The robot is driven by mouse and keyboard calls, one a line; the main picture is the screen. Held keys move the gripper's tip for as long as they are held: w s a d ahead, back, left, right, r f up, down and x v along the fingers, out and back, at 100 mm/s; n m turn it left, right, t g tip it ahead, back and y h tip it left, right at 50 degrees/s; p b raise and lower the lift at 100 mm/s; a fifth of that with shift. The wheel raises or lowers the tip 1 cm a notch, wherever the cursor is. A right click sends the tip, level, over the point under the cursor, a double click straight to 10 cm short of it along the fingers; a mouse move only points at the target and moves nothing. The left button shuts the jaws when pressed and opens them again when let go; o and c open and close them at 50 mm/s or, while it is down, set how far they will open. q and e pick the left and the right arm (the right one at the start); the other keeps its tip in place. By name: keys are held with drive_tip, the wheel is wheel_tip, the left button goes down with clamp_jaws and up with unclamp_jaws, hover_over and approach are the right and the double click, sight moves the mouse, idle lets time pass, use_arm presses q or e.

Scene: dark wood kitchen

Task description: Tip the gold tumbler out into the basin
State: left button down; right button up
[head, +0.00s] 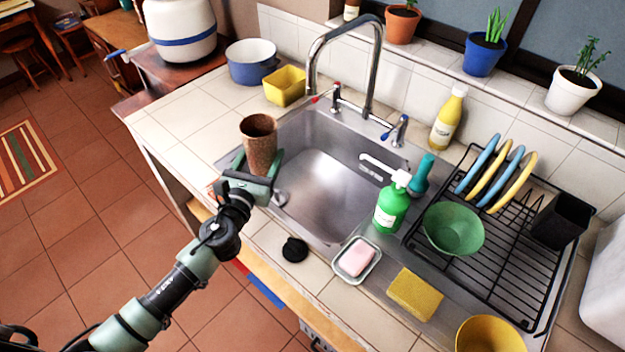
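The tumbler (261,143) looks brownish gold with a speckled surface. It is roughly upright, open end up, at the left edge of the basin (330,185). My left gripper (258,165) has one finger on each side of the tumbler's lower part and is shut on it. I cannot see what is inside the tumbler. The steel basin looks empty, with a tall curved faucet (345,40) at its back. My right gripper is not in view.
A green soap bottle (391,207) and a teal bottle (421,174) stand at the basin's right edge. A soap dish (372,273) and black round lid (295,249) lie in front. A yellow container (286,86) is behind left; a dish rack (508,285) is right.

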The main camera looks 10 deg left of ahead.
use_arm(q)
drive_tip(key=w+a+b, duration=0.1)
drive_tip(key=w, duration=0.5)
drive_tip(key=shift+w+a+f, duration=0.15)
drive_tip(key=shift+f, duration=0.25)
drive_tip(key=shift+r, duration=0.1)
